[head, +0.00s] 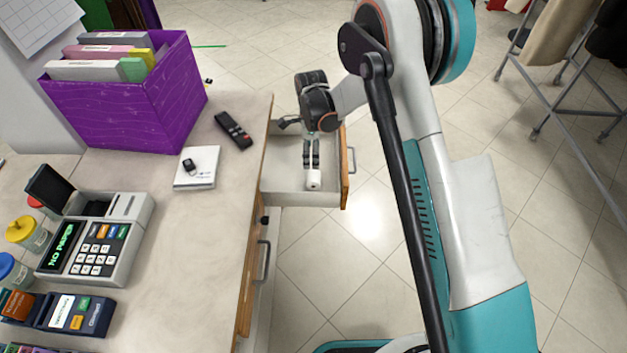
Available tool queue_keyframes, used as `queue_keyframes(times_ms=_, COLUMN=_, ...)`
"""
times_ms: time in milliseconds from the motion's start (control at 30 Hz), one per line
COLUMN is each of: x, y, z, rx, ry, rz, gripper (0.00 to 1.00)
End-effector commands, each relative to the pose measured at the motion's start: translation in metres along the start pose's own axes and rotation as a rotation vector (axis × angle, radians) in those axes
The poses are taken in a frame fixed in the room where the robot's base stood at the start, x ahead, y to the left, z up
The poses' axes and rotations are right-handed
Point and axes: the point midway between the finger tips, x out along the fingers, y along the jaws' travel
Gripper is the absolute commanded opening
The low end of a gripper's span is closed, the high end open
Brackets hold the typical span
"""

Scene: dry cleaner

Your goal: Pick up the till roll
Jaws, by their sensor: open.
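The till roll (313,180) is a small white cylinder in the open drawer (281,184), towards the drawer's front. My gripper (311,166) reaches down into the drawer from above, its two dark fingers parallel and open. The fingertips are right at the roll's upper edge in the picture. I cannot tell whether they touch it or sit to either side of it.
The drawer sticks out from the counter (205,235), with a wooden front (344,180) and a handle. On the counter are a purple file box (130,115), a black remote-like device (234,130), a white box (196,179) and a till (97,245) reading "NO PAPER".

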Motion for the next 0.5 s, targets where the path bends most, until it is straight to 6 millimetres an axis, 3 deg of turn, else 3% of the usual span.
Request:
queue_keyframes(times_ms=33, x=0.014, y=0.0, z=0.0, rx=0.0, ry=0.0, rz=0.0, gripper=0.71)
queue_keyframes(times_ms=200, x=0.045, y=0.0, z=-0.001, rx=-0.001, ry=0.0, rz=-0.001, gripper=0.71)
queue_keyframes(times_ms=500, x=0.067, y=0.001, z=-0.001, rx=-0.001, ry=0.0, rz=-0.001, gripper=0.71)
